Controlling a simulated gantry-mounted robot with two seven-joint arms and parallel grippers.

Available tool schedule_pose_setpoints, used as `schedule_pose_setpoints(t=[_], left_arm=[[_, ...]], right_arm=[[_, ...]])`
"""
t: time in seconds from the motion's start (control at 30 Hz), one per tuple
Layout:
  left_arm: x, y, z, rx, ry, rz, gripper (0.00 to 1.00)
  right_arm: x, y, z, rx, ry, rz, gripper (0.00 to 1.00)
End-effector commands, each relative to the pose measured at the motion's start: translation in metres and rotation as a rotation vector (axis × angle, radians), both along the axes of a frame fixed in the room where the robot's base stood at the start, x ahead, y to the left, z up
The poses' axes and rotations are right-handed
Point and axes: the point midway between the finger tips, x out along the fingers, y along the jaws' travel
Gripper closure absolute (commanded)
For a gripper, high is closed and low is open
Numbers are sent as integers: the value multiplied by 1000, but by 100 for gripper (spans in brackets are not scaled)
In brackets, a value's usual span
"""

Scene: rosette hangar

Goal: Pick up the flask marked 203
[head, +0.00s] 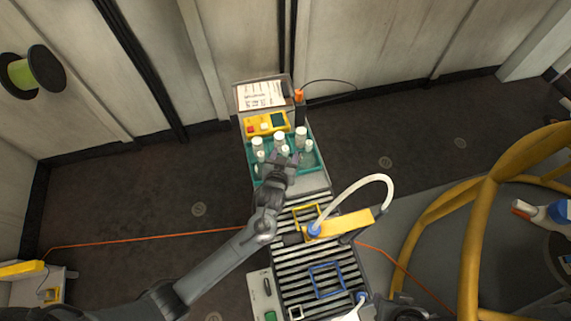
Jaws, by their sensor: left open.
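Several small white flasks or bottles stand in a teal tray (252,171) at the far end of the bench. They include a back-left one (257,143), a back-middle one (279,138), a back-right one (301,132) and a front-right one (308,146). Their markings are too small to read, so I cannot tell which is 203. My left gripper (281,158) is open over the front middle of the tray, close to a front flask (285,149). The gripper hides part of the tray, and I cannot tell whether it touches anything. My right gripper is not clearly visible.
A yellow device (265,124) and a paper sheet (262,96) lie behind the tray. A slatted roller section (300,255) runs nearer, with a yellow block (345,223) and white hose (370,180). Yellow tubular railing (470,250) stands at right.

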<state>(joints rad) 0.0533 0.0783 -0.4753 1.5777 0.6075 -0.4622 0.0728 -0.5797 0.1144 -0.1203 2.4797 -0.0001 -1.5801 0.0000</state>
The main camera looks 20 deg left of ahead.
Motion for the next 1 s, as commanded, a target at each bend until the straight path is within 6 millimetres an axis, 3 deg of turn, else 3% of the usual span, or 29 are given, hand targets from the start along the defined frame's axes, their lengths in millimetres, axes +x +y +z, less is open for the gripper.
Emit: schedule_pose_setpoints(t=[0.13, 0.4, 0.8, 1.0], left_arm=[[11, 2, -5, 2, 0, 0, 39], [12, 3, -5, 1, 1, 0, 39], [12, 3, -5, 1, 1, 0, 100], [12, 3, -4, 0, 0, 0, 100]], right_arm=[[0, -1, -5, -4, 0, 3, 57], [0, -2, -5, -11, -1, 7, 57], [0, -2, -5, -7, 0, 4, 57], [0, -1, -5, -2, 0, 1, 57]])
